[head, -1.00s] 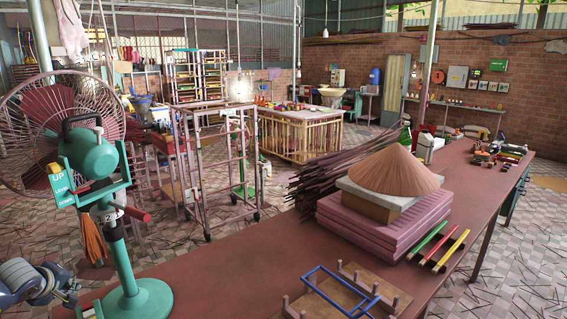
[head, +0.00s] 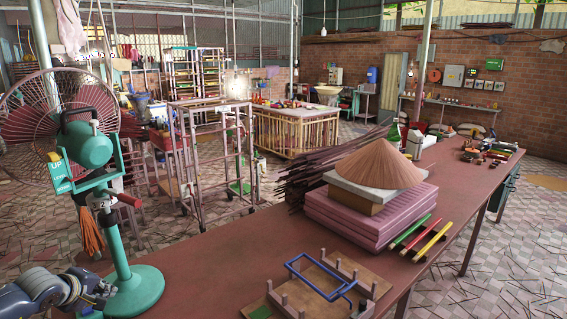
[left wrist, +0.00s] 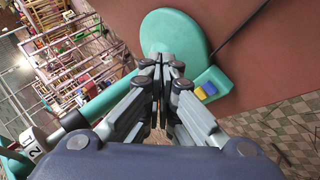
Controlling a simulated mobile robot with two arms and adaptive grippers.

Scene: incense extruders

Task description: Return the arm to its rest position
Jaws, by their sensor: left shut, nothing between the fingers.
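My left gripper (head: 103,288) is at the lower left of the head view, beside the green base (head: 146,290) of the standing fan (head: 85,145). In the left wrist view the left gripper (left wrist: 161,72) points towards the round green fan base (left wrist: 172,30), and its fingers are together with nothing between them. Whether the fingers touch the base is hard to tell. My right gripper is not in view.
A long reddish table (head: 215,262) runs to the back right. On it are a wooden jig with a blue frame (head: 320,275), pink slabs (head: 365,215) under a conical hat (head: 378,163), and coloured sticks (head: 410,232). A metal rack (head: 205,150) stands behind.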

